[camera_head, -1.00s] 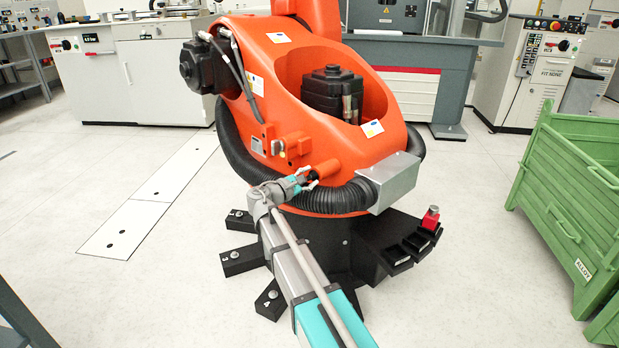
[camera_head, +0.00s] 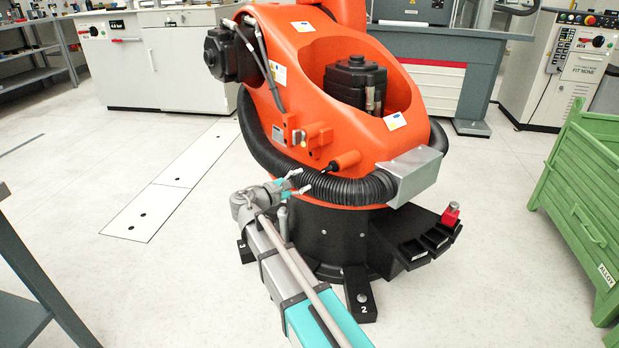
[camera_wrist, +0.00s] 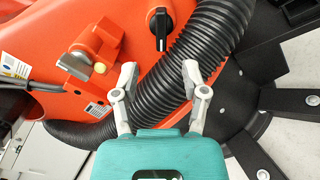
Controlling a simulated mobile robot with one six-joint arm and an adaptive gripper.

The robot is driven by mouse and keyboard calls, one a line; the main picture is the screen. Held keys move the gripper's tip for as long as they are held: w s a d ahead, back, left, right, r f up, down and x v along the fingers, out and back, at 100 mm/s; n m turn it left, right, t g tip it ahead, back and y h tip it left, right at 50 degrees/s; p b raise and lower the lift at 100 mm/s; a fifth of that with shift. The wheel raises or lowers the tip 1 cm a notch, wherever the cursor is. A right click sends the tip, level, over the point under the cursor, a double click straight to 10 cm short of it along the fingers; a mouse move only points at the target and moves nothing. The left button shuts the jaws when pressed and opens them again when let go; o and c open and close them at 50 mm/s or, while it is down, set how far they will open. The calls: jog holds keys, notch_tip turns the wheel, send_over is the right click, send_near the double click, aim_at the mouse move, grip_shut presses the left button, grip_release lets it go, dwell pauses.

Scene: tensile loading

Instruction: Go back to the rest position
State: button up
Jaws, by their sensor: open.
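My gripper (camera_head: 305,181) is at the end of my grey and teal arm, left of the middle in the head view. In the wrist view my gripper (camera_wrist: 160,73) has its two grey fingers spread apart, with nothing between them. The fingers point toward an orange industrial robot (camera_head: 320,110) and its black corrugated hose (camera_wrist: 175,80). A black knob (camera_wrist: 161,27) on the orange body shows beyond the fingertips. In the head view the knob (camera_head: 345,161) is to the right of my gripper. Whether a fingertip touches the hose, I cannot tell.
A green crate (camera_head: 585,190) stands at the right. A grey table (camera_head: 35,270) edges in at lower left. Black trays with a small red block (camera_head: 451,212) sit on the orange robot's base. Pale floor (camera_head: 110,180) is free at the left.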

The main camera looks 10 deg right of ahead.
jog(key=shift+s+a, duration=0.15)
jog(key=shift+a, duration=0.15)
jog(key=s+d+f+m+g+y+p, duration=0.5)
jog(key=s+d+f+m+g, duration=0.15)
jog(key=s+d, duration=0.35)
jog(key=s+m+g+y+p, duration=0.3)
jog(key=s+m+y+p, duration=0.55)
jog(key=s, duration=0.45)
notch_tip(320, 180, up, 37)
jog(key=y+p, duration=0.1)
jog(key=p, duration=3.4)
jog(key=shift+w+m+y+p, duration=0.15)
jog(key=shift+m+y+p, duration=0.15)
jog(key=shift+y+p, duration=0.1)
jog(key=shift+r, duration=0.1)
